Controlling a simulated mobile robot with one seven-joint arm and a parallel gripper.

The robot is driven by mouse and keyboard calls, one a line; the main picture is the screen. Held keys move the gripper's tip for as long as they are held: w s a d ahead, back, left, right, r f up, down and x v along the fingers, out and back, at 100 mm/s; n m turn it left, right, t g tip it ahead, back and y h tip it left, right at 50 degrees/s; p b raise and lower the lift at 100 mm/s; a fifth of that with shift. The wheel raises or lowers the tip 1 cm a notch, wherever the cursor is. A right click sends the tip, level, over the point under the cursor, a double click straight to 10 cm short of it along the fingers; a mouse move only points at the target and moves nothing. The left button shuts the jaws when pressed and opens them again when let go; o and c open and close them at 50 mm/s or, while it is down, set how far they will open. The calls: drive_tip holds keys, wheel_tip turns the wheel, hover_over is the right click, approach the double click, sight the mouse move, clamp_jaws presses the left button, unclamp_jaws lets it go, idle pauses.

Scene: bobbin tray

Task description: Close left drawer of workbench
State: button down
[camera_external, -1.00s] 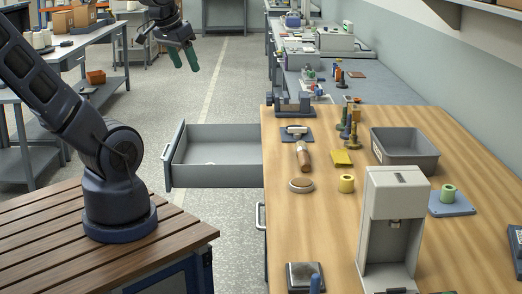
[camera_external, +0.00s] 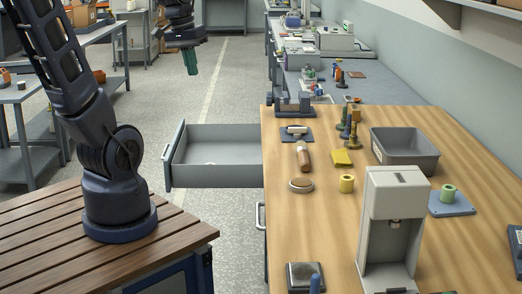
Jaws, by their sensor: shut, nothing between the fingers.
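The left drawer (camera_external: 215,176) of the workbench (camera_external: 320,225) is pulled far out to the left. A second drawer handle (camera_external: 260,215) shows nearer, close to the bench side. My gripper (camera_external: 190,64) hangs above the floor, beyond and above the open drawer. Its green fingers point down, are shut and hold nothing. They are apart from the drawer.
The wooden bench top carries a grey bin (camera_external: 405,150), a white dispenser (camera_external: 393,225), yellow and green spools and a brown-handled tool. Grey tables (camera_external: 90,50) stand at the back left. The floor left of the drawer front is clear.

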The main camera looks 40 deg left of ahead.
drive_tip(key=w+a+f+n+h, duration=0.35)
drive_tip(key=a+f, duration=0.25)
drive_tip(key=a, duration=0.2)
drive_tip(key=w+a+f+n+h, duration=0.3)
drive_tip(key=a+f+n, duration=0.2)
drive_tip(key=a+f, duration=0.15)
drive_tip(key=w+a+f+n+h, duration=0.35)
drive_tip(key=a+f, duration=0.25)
drive_tip(key=a, duration=0.3)
drive_tip(key=s+a+f+n+t+h, duration=0.1)
drive_tip(key=s+a+f+n+t, duration=0.5)
drive_tip(key=a+f, duration=0.45)
drive_tip(key=s+a+f+n+t+h, duration=0.1)
drive_tip(key=s+a+f+n+t, duration=0.6)
drive_tip(key=f, duration=0.6)
drive_tip(key=w+d+m+g, duration=0.1)
drive_tip(key=w+d+g, duration=0.1)
drive_tip(key=w+d, duration=0.7)
drive_tip(key=shift+w+d, duration=0.15)
drive_tip(key=shift+w, duration=1.1)
drive_tip(key=x, duration=2.3)
drive_tip(key=f+x, duration=0.1)
drive_tip(key=x, duration=1)
drive_tip(key=shift+w+d+f, duration=0.1)
drive_tip(key=shift+w, duration=0.3)
drive_tip(key=shift+w+d, duration=0.2)
